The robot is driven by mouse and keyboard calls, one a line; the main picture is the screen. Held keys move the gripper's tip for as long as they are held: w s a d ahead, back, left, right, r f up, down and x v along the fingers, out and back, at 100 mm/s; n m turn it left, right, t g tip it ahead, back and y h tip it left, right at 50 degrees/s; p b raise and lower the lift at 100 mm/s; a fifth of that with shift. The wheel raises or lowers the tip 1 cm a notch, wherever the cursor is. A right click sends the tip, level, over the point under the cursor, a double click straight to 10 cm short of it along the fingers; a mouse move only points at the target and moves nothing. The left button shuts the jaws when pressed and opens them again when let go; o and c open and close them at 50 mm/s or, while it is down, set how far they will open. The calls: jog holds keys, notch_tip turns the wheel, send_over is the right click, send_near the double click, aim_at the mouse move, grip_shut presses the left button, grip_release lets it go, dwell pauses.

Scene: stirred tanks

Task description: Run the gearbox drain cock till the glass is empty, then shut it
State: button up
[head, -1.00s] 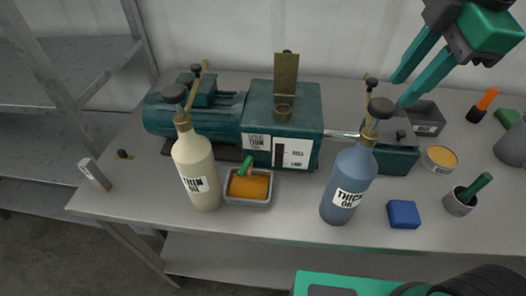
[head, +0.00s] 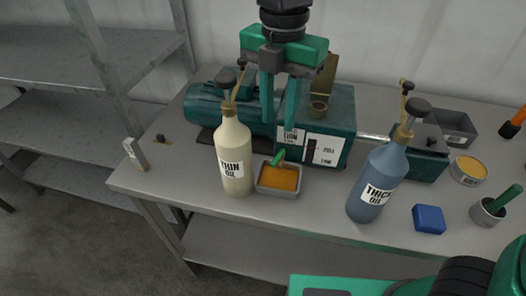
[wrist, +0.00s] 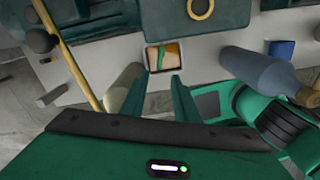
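The green gearbox (head: 338,120) stands on the bench with an open brass filler flap on top. Its sight glass (head: 310,150) is a narrow dark strip beside a white FULL/LOW label; I cannot read a level. The drain cock's green handle (head: 278,158) slants at the foot of the gearbox, above a grey tray (head: 263,188) holding orange liquid. The wrist view shows the handle (wrist: 171,48) over the tray too. My gripper (head: 279,122) is open and empty, fingers pointing down, above the cock and in front of the gearbox's left part.
A cream THIN OIL bottle (head: 234,158) stands close left of the tray. A blue THICK OIL bottle (head: 378,182) stands to the right. A blue block (head: 429,219), an orange-filled tin (head: 468,171) and a grey cup (head: 488,211) lie farther right.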

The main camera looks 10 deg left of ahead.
aim_at(276, 159)
notch_tip(276, 159, down, 11)
jog(key=shift+r, duration=0.1)
dwell(0.4)
jog(key=shift+c, duration=0.3)
grip_shut()
